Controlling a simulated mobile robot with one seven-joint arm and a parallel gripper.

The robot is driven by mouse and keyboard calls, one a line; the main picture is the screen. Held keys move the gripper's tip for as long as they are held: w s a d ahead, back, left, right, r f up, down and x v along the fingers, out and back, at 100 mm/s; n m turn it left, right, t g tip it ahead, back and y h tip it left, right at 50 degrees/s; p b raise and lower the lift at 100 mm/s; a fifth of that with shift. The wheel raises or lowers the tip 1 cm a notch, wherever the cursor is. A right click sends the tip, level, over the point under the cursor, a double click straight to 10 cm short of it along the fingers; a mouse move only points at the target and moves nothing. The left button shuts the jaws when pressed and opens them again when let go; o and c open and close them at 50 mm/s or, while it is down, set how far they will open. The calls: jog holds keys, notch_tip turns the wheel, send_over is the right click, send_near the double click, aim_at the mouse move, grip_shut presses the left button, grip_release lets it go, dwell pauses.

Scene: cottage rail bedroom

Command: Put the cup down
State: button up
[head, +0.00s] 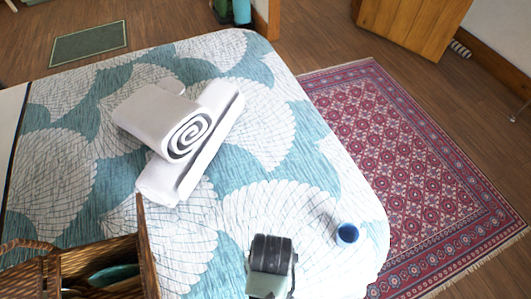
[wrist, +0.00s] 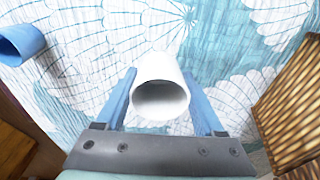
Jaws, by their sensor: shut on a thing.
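A white cup (wrist: 160,85) sits between the two blue fingers of my gripper (wrist: 160,76), with its open mouth facing the wrist camera. My gripper is shut on it, above the patterned bedspread. In the head view my gripper (head: 270,265) is over the near part of the bed, and the held cup is hidden below it. I cannot tell whether the cup touches the bed (head: 190,240).
A blue cup-like thing (head: 347,233) is on the bed to the right, also at the left of the wrist view (wrist: 20,45). A wicker basket (head: 148,245) stands at lower left. Rolled white towels (head: 180,130) lie farther back. Bedspread between them is clear.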

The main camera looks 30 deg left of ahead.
notch_tip(320, 180, down, 8)
jog(key=shift+r+b, duration=0.1)
jog(key=shift+b, duration=0.4)
jog(key=o, duration=1.4)
